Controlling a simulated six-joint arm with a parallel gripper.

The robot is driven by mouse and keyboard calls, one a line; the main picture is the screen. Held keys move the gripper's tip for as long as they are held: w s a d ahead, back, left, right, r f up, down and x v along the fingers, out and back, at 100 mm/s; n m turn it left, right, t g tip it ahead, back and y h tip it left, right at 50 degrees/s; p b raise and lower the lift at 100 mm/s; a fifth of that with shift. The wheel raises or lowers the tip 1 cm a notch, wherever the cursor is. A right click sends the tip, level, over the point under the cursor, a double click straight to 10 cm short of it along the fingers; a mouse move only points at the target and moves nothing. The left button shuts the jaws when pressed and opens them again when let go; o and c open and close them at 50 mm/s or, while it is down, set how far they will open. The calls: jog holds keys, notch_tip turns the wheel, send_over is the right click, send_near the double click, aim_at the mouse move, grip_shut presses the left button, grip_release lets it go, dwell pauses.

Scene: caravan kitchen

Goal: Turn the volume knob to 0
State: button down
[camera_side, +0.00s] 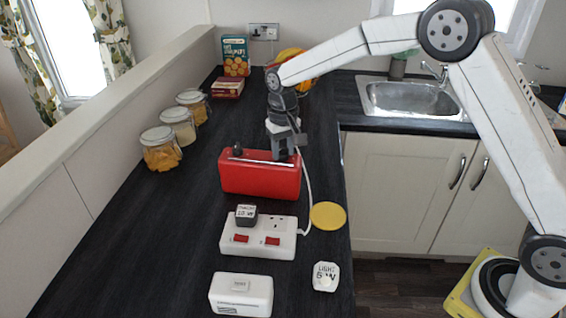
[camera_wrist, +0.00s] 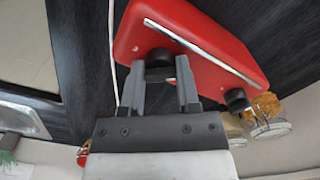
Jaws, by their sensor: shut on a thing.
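A red radio (camera_side: 260,180) stands on the dark counter, with a silver strip along its top. It fills the upper part of the wrist view (camera_wrist: 200,35). My gripper (camera_side: 284,152) points down at the radio's right end in the side view. In the wrist view, my gripper (camera_wrist: 160,88) is shut on a black knob (camera_wrist: 158,60), with one finger on each side. A second black knob (camera_side: 238,149) is free at the radio's other end and also shows in the wrist view (camera_wrist: 236,99). I see no knob markings, and cannot tell the knob's setting.
A white power strip (camera_side: 258,248) with a dark labelled plug (camera_side: 246,215) lies in front of the radio. Several glass jars (camera_side: 160,149) stand left. A sink (camera_side: 410,98) is behind right.

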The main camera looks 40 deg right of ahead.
aim_at(284, 149)
jog(key=n, duration=0.5)
jog(key=shift+n, duration=0.4)
jog(key=n, duration=0.4)
jog(key=shift+n, duration=0.4)
jog(key=shift+c, duration=1.6)
grip_release()
jog(key=shift+r, duration=0.15)
jog(key=shift+r, duration=3.8)
jog(key=shift+s, duration=0.1)
